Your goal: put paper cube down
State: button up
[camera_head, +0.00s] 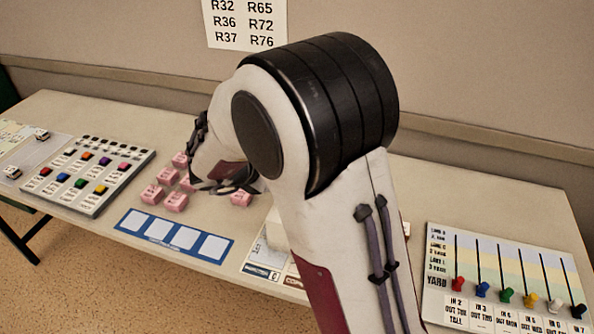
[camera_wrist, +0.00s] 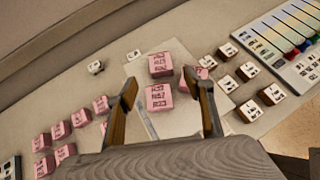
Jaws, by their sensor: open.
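Pink paper cubes with printed black text are in view. In the wrist view one pink cube (camera_wrist: 159,98) lies between my gripper's (camera_wrist: 160,76) two fingers, with clear gaps on both sides. A second pink cube (camera_wrist: 160,65) is just beyond it, and a third pink cube (camera_wrist: 205,63) is partly hidden behind the right finger. My gripper is open and holds nothing. I cannot tell which cube the task means. In the head view my arm hides the fingertips and the spot below them.
Several pink cubes (camera_wrist: 62,130) stand at left in the wrist view. White labelled cubes (camera_wrist: 248,111) stand at right. A lever panel (camera_head: 500,275) is at the desk's right, a button panel (camera_head: 88,175) at left, and a blue strip with white squares (camera_head: 174,236) at the front edge.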

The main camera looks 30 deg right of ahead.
dwell(0.4)
jog(key=w+a+r+n+t+y, duration=0.3)
jog(key=a+r+n+t+y, duration=0.15)
jog(key=r+n, duration=0.35)
jog(key=w+a+r+n+t+y, duration=0.2)
jog(key=a+r+n+t+y, duration=0.15)
jog(key=a+r+n, duration=0.45)
jog(key=s+a+r+n+y, duration=0.1)
jog(key=s+a+n+y, duration=0.2)
jog(key=n, duration=0.7)
jog(key=s+a+f+n+g+y, duration=0.2)
jog(key=s+a+n+g, duration=0.1)
jog(key=s+n, duration=1.15)
jog(key=s+d+f+n+g+h, duration=0.1)
jog(key=s+d+f+n, duration=0.2)
jog(key=s, duration=0.4)
jog(key=s+d+f+n+g+h, duration=0.2)
jog(key=s+d+f+n, duration=0.1)
jog(key=s+n, duration=0.3)
jog(key=shift+s+d, duration=0.5)
jog(key=shift+s, duration=0.55)
jog(key=shift+f, duration=0.1)
dwell(1.1)
